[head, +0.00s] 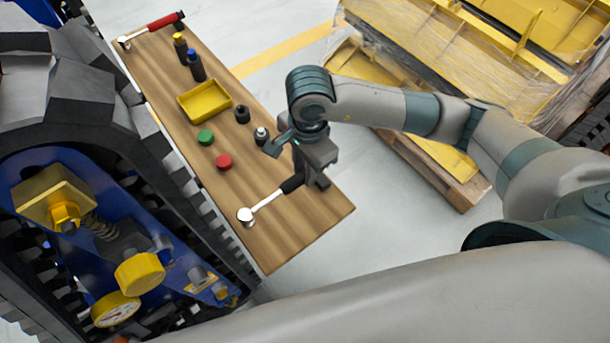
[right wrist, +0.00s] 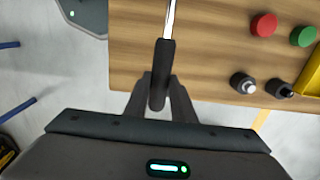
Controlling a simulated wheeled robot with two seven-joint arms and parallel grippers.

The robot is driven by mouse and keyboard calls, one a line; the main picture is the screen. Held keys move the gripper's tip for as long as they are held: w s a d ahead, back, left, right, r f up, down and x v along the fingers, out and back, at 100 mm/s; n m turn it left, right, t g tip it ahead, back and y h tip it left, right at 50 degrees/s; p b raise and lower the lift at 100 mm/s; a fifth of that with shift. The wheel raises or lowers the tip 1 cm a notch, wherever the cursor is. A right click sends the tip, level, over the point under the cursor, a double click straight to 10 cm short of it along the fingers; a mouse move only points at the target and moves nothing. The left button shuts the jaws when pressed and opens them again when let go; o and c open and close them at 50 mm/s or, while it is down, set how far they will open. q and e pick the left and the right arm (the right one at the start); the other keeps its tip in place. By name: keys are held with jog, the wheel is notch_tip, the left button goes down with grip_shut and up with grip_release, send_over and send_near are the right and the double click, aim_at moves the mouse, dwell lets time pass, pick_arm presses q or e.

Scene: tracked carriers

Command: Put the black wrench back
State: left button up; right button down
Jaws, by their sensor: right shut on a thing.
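The black wrench, a tool with a black grip, a silver shaft and a round silver head (head: 246,215), is at the near end of the wooden board. My right gripper (head: 308,178) is shut on its black grip, which also shows between the fingers in the right wrist view (right wrist: 163,72). The shaft points away from the gripper, over the wood. I cannot tell whether the tool touches the board or is just above it. My left gripper is not in view.
The wooden board (head: 310,221) also bears a red-handled tool (head: 150,30), a yellow tray (head: 205,101), green (head: 205,137) and red (head: 224,161) round pieces and several small dark items. A tracked carrier (head: 90,230) stands at left. A pallet (head: 440,170) with yellow parts stands behind right.

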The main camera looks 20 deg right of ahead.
notch_tip(320, 180, down, 3)
jog(key=shift+s+r+p, duration=0.1)
jog(key=shift+p, duration=0.75)
jog(key=shift+f, duration=0.55)
jog(key=c, duration=1.5)
grip_release()
jog(key=shift+r, duration=0.1)
notch_tip(320, 180, up, 10)
jog(key=shift+d+r+b, duration=0.1)
jog(key=shift+r+b, duration=0.05)
jog(key=shift+b, duration=1.1)
jog(key=shift+r, duration=0.75)
jog(key=shift+d, duration=0.1)
